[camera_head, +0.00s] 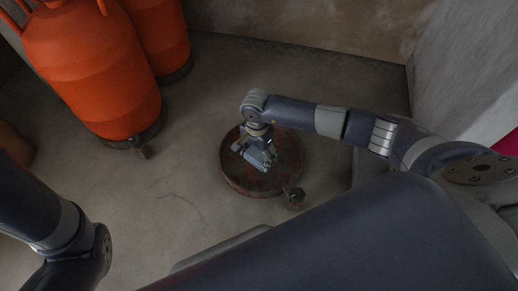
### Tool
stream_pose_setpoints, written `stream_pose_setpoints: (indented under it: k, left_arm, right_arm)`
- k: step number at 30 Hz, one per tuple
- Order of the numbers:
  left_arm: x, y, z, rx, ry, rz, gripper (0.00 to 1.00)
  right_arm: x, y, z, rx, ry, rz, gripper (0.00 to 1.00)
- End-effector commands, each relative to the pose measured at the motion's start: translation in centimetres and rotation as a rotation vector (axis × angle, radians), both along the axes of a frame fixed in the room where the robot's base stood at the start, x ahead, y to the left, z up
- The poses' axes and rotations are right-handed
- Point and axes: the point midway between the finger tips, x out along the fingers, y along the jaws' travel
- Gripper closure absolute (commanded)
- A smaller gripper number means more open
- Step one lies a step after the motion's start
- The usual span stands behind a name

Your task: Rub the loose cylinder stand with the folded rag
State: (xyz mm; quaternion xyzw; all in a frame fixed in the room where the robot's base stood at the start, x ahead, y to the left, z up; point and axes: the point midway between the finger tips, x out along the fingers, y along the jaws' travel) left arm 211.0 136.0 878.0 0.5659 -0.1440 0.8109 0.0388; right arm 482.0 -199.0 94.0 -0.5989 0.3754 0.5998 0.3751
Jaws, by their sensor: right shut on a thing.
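The loose cylinder stand (287,157) is a round, rusty brown disc lying flat on the floor in the middle of the head view. A dark block-like foot or caster sticks out at its front right edge. My right gripper (257,150) points down over the left half of the stand. It is shut on the folded rag (262,160), a small blue-grey piece that is partly covered by the fingers. The rag is at the stand's top; I cannot tell whether it touches. My left arm shows at the lower left, but its gripper is out of view.
Two orange gas cylinders (88,62) stand on dark stands at the upper left. A concrete wall (300,22) runs along the back, and a pale wall (455,65) rises at the right. Bare floor (165,190) lies left of the loose stand.

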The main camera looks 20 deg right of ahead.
Motion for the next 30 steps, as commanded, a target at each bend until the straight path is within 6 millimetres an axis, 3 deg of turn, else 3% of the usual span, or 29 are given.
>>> stream_pose_setpoints:
  k: [6, 18, 21, 23, 26, 30]
  left_arm:
    - [-0.2, 0.0, 1.7, -0.001, -0.003, -0.002, 0.6]
    - [-0.6, 0.1, 1.8, -0.003, -0.012, -0.003, 0.6]
    - [-0.6, 0.1, 2.2, -0.003, -0.014, -0.004, 0.6]
    - [0.1, 0.1, 2.4, -0.004, 0.004, -0.004, 0.6]
    - [2.4, 0.1, 2.3, -0.003, 0.067, -0.004, 0.6]
    - [5.0, 0.3, 2.1, -0.009, 0.153, -0.008, 0.6]
  right_arm:
    - [0.4, -0.4, 2.2, 0.0, -0.001, -0.008, 0.49]
    - [0.4, -0.5, 2.4, 0.0, -0.001, -0.01, 0.49]
    - [0.6, -0.4, 3.3, 0.0, -0.003, 0.002, 0.49]
    - [1.0, -0.3, 4.7, 0.001, -0.006, 0.024, 0.49]
    - [1.8, 0.1, 8.7, -0.001, -0.009, 0.097, 0.49]
    - [2.8, 0.9, 16.6, -0.002, -0.012, 0.262, 0.49]
